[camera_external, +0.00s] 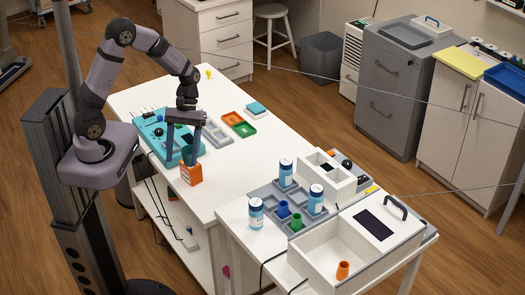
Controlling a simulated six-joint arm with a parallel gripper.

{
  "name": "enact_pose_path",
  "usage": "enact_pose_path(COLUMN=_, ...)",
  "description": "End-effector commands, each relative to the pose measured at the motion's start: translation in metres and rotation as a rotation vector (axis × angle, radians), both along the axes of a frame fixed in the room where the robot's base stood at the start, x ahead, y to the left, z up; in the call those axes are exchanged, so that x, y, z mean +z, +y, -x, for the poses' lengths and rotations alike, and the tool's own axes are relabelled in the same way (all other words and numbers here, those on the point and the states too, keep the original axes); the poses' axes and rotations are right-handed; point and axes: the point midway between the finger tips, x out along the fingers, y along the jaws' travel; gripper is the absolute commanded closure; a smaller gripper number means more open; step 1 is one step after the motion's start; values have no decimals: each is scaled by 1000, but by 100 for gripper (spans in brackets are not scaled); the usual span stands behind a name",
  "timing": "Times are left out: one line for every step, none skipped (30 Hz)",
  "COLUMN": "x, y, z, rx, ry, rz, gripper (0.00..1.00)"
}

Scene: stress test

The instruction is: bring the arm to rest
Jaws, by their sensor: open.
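My gripper (183,160) points down over the left part of the white table (255,148). Its two long fingers are apart.
Farther right stand several white and blue bottles (256,213), a grey rack (265,189) and a white machine (330,255). The table's middle is bare.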

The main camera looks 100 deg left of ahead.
Motion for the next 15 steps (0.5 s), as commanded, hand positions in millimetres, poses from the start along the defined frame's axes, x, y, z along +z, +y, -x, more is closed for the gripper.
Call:
enact_pose_path(x=-1, y=-19, z=1, rx=-141, ry=-27, rz=-54, gripper=39)
enact_pose_path(x=-1, y=-27, z=2, rx=-217, ry=-44, rz=-84, gripper=39)
enact_pose_path(x=-1, y=-37, z=5, rx=-321, ry=-67, rz=-122, gripper=39)
enact_pose_path(x=-1, y=-45, z=6, rx=-399, ry=-86, rz=-150, gripper=39)
enact_pose_path(x=-1, y=-52, z=8, rx=-479, ry=-106, rz=-178, gripper=39)
enact_pose_path(x=-2, y=-61, z=11, rx=-583, ry=-134, rz=-212, gripper=39)
enact_pose_path(x=-2, y=-67, z=12, rx=-658, ry=-156, rz=-237, gripper=39)
enact_pose_path(x=-2, y=-73, z=14, rx=-734, ry=-178, rz=-259, gripper=39)
enact_pose_path(x=-2, y=-80, z=17, rx=-830, ry=-207, rz=-288, gripper=39)
enact_pose_path(x=-2, y=-85, z=18, rx=-900, ry=-230, rz=-309, gripper=39)
enact_pose_path(x=-2, y=-90, z=19, rx=-965, ry=-251, rz=-327, gripper=39)
enact_pose_path(x=-3, y=-96, z=21, rx=-1045, ry=-279, rz=-349, gripper=39)
enact_pose_path(x=-3, y=-100, z=23, rx=-1102, ry=-298, rz=-363, gripper=39)
enact_pose_path(x=-3, y=-103, z=23, rx=-1153, ry=-317, rz=-377, gripper=39)
enact_pose_path(x=-3, y=-108, z=24, rx=-1215, ry=-341, rz=-393, gripper=39)
